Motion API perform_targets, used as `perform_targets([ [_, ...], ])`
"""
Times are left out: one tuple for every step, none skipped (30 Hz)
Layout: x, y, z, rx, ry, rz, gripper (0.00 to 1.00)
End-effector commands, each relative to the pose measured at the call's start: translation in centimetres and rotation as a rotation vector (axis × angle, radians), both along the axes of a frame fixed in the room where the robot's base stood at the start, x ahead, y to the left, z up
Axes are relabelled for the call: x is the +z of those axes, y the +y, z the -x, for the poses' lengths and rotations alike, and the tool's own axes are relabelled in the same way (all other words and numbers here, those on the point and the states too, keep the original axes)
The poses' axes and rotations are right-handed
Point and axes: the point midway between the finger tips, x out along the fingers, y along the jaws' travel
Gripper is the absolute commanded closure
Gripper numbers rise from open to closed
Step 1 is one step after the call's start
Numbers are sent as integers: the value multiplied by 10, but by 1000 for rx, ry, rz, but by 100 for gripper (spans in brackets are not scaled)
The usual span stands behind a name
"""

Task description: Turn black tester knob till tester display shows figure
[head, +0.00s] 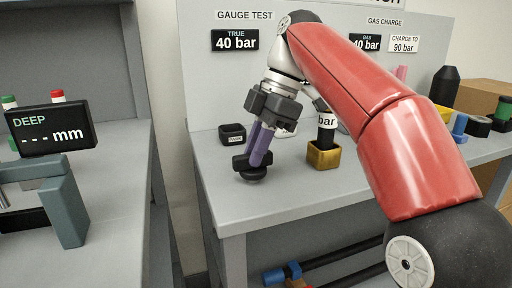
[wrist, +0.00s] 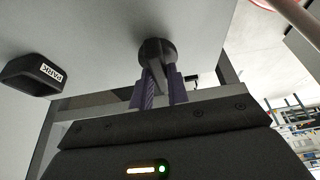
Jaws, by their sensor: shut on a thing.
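A black knob (head: 252,175) with a round base and an upright grip stands near the front left of the right-hand bench. It also shows in the wrist view (wrist: 155,52). My gripper (head: 260,147) points down, its purple fingers closed on the knob's upright grip. In the wrist view its fingers (wrist: 158,92) lie on either side of that grip. Under the GAUGE TEST label, a black display (head: 235,40) reads TRUE 40 bar. A brass socket (head: 323,156) holds a black gauge whose face (head: 326,120) shows "bar"; any figure on it is hidden.
A black PARK tray (head: 232,134) sits behind the knob. A left bench carries a display (head: 48,128) reading DEEP --- mm. A gap separates the benches. Several small items and a cardboard box (head: 470,98) stand at the right. The GAS display (head: 366,43) is partly covered by my arm.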

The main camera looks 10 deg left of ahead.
Motion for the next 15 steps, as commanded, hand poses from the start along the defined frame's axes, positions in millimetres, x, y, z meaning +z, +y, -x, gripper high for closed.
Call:
perform_targets([
  [0,0,0,4,-1,0,100],
  [0,0,0,7,-1,0,100],
  [0,0,0,8,-2,0,100],
  [0,0,0,9,-1,0,100],
  [0,0,0,10,-1,0,100],
  [0,0,0,10,-1,0,100],
  [0,0,0,10,-1,0,100],
  [0,0,0,10,-1,0,100],
  [0,0,0,9,-1,0,100],
  [0,0,0,9,-2,0,100],
  [0,0,0,9,-2,0,100],
  [0,0,0,9,-2,0,100],
  [0,0,0,9,-2,0,100],
  [0,0,0,9,-2,0,81],
  [0,0,0,8,-2,0,76],
])
